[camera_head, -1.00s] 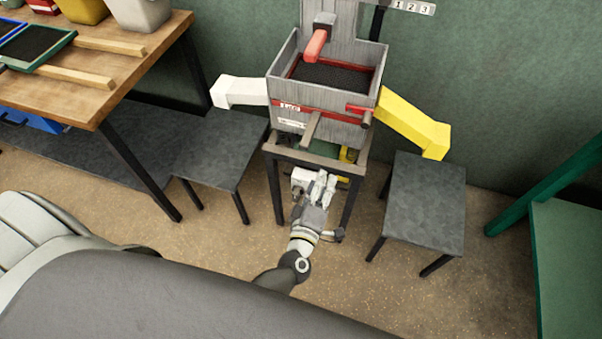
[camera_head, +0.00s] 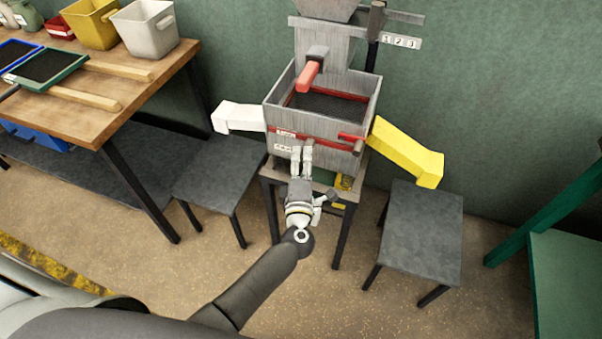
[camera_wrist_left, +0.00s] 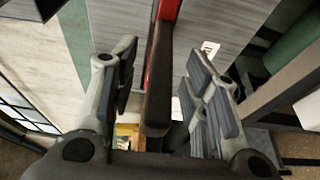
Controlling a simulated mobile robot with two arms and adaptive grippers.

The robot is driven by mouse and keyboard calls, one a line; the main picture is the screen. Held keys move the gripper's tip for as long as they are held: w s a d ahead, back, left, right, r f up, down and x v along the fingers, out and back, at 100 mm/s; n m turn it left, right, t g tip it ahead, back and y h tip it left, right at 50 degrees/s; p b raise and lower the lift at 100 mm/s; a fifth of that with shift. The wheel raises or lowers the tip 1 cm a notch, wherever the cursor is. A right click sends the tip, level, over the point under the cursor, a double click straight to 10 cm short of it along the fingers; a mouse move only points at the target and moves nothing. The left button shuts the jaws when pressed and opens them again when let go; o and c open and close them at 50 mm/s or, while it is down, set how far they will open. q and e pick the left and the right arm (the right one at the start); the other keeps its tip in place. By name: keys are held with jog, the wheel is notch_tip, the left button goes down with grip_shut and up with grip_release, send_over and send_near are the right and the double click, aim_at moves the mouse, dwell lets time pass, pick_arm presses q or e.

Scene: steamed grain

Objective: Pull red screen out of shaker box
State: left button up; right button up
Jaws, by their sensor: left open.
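The grey shaker box (camera_head: 320,124) stands on a dark-legged stand, with the red screen (camera_head: 318,139) in it. The screen's red edge crosses the box front and its dark mesh shows inside. My left gripper (camera_head: 302,150) is at the box front, open, coming from below and in front. In the left wrist view, the screen's brown handle (camera_wrist_left: 158,80) runs between my two open fingers (camera_wrist_left: 160,85), with gaps on both sides. The red edge (camera_wrist_left: 168,10) shows beyond it. In the head view my gripper mostly hides the handle. My right gripper is not in view.
A white chute (camera_head: 240,117) and a yellow chute (camera_head: 408,153) stick out from the box sides. Low dark tables stand left (camera_head: 215,180) and right (camera_head: 422,230). A wooden bench (camera_head: 135,95) with framed screens and bins is at upper left. Floor in front is partly free.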

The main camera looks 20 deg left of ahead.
pick_arm(q)
jog(key=shift+w+a, duration=0.15)
jog(key=shift+w, duration=0.35)
grip_shut()
dwell(0.3)
